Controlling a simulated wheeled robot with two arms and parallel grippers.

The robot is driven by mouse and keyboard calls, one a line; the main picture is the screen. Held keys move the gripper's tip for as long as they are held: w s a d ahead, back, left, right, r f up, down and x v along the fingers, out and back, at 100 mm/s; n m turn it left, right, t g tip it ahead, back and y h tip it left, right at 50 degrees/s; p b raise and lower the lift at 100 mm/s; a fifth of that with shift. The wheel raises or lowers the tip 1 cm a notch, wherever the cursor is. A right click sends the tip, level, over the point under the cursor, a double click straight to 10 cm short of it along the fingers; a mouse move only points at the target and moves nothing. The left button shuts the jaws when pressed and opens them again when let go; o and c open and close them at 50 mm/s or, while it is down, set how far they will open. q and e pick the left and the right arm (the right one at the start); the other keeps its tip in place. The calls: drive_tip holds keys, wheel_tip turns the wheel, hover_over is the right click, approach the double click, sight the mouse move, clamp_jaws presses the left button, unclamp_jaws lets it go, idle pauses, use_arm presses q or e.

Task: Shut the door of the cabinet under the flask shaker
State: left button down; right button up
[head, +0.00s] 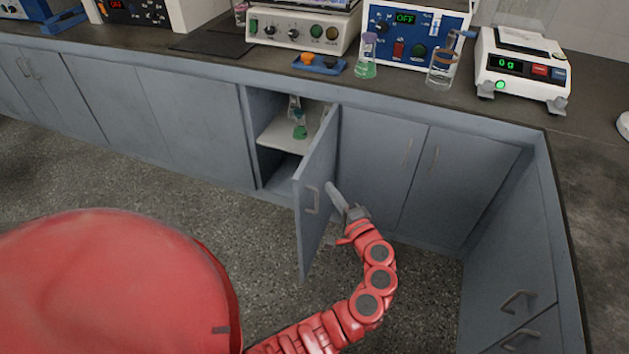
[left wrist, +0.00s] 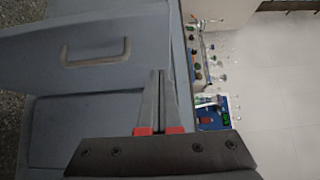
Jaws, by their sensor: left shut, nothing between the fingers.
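The grey cabinet door (head: 318,185) stands wide open, hinged at the right of its opening and sticking out into the room. Its outer face with the bar handle (head: 312,200) faces right. The handle also shows on a grey panel in the left wrist view (left wrist: 97,60). The open cabinet (head: 270,180) has a white shelf (head: 272,138) inside. My left gripper (head: 334,192) is shut and empty, on the outer, right side of the door; I cannot tell whether it touches. Its closed fingers show in the left wrist view (left wrist: 157,100). My right gripper is not in view.
Glassware with green liquid (head: 300,128) stands on the shelf. A cream control unit (head: 303,32), a blue unit (head: 405,40), flasks and a balance (head: 520,70) stand on the dark counter. Closed doors (head: 378,160) lie right of the opening. Floor left of the door is clear.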

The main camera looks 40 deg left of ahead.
sight(306, 170)
use_arm(q)
drive_tip(key=a, duration=0.5)
drive_tip(key=shift+w+a, duration=0.25)
drive_tip(key=shift+w, duration=0.15)
drive_tip(key=shift+s+a, duration=0.15)
drive_tip(key=shift+a, duration=0.35)
